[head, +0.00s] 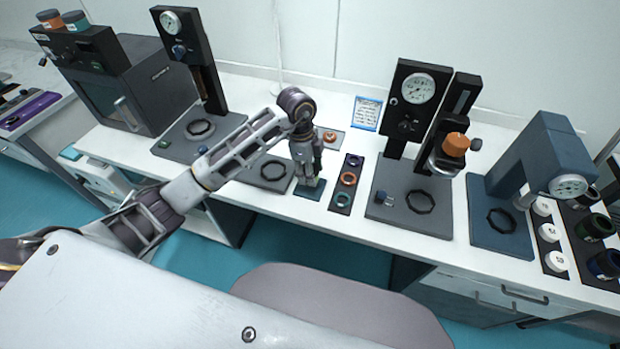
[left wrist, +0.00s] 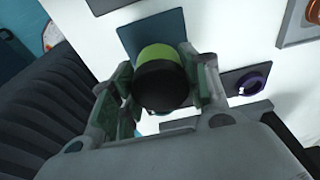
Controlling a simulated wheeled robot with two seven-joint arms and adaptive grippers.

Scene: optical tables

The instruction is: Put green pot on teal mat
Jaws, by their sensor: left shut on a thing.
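My left gripper (head: 309,176) points down over the small teal mat (head: 303,192) in the middle of the table. In the left wrist view, its fingers (left wrist: 162,92) are shut on the green pot (left wrist: 160,54), one on each side. The pot has a green body and a black top. The teal mat shows behind it in the left wrist view (left wrist: 135,38). In the head view the fingers hide most of the pot. I cannot tell whether its base touches the mat. My right gripper is out of view.
Just right of the mat is a dark strip (head: 341,199) with coloured rings. Further right stands a dial gauge stand (head: 412,95) with an orange-topped pot (head: 456,144). A dark plate with a ring (head: 273,172) lies left of the mat. A blue press (head: 538,150) stands at the right.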

